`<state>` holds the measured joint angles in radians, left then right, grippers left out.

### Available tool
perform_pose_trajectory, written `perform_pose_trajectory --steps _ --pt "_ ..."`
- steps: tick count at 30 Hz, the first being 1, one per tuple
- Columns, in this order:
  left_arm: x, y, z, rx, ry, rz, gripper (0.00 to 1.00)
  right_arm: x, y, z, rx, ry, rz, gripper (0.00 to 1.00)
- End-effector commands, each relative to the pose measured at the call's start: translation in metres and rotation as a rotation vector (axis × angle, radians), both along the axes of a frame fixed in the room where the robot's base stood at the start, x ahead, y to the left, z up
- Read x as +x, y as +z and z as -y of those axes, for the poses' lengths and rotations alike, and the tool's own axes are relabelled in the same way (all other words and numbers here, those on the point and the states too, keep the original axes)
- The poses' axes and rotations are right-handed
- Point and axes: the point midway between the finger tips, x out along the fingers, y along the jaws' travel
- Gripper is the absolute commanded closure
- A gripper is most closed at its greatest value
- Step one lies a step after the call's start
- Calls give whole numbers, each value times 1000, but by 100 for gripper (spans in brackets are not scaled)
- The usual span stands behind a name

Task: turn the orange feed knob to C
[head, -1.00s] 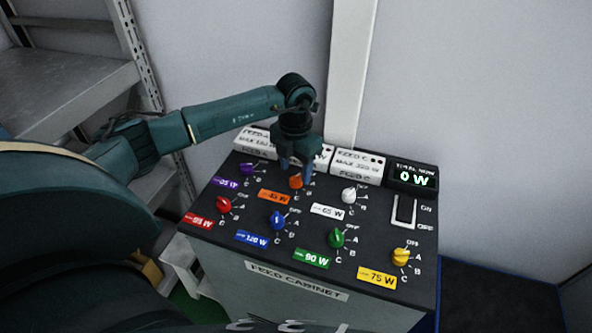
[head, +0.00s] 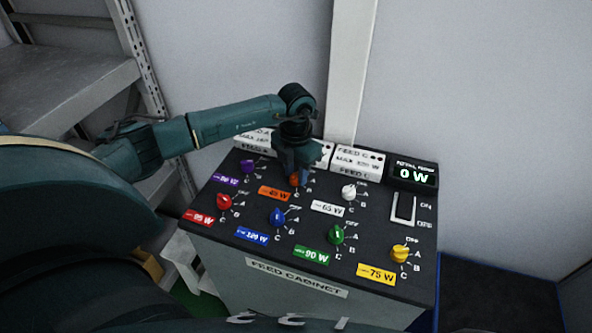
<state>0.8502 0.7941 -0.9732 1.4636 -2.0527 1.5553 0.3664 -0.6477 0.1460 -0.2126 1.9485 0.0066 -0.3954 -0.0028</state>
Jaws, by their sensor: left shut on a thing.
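The orange feed knob (head: 294,181) sits in the back row of the feed cabinet's dark sloping top (head: 320,210), above an orange label (head: 273,194). My left gripper (head: 296,172) comes down on it from above and is shut on it. The fingers hide most of the knob and part of its position letters, so its pointer direction cannot be read. A letter C shows just below the knob. My right gripper is not in view.
Close by stand the purple knob (head: 248,166), white knob (head: 348,192), blue knob (head: 277,217) and red knob (head: 224,202). Green (head: 336,235) and yellow (head: 399,253) knobs are nearer the front. The display (head: 413,175) reads 0 W above a white-framed switch (head: 403,208).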

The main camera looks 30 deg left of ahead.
Motion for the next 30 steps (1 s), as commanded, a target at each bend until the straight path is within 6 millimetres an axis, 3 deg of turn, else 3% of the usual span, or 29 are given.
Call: perform_pose_trajectory --steps 3,14,30 --pt "0 0 0 0 0 1 94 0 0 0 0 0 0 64" --pt "1 -1 0 1 -68 2 94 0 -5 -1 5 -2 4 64" --pt "1 -3 0 0 -517 4 94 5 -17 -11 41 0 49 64"
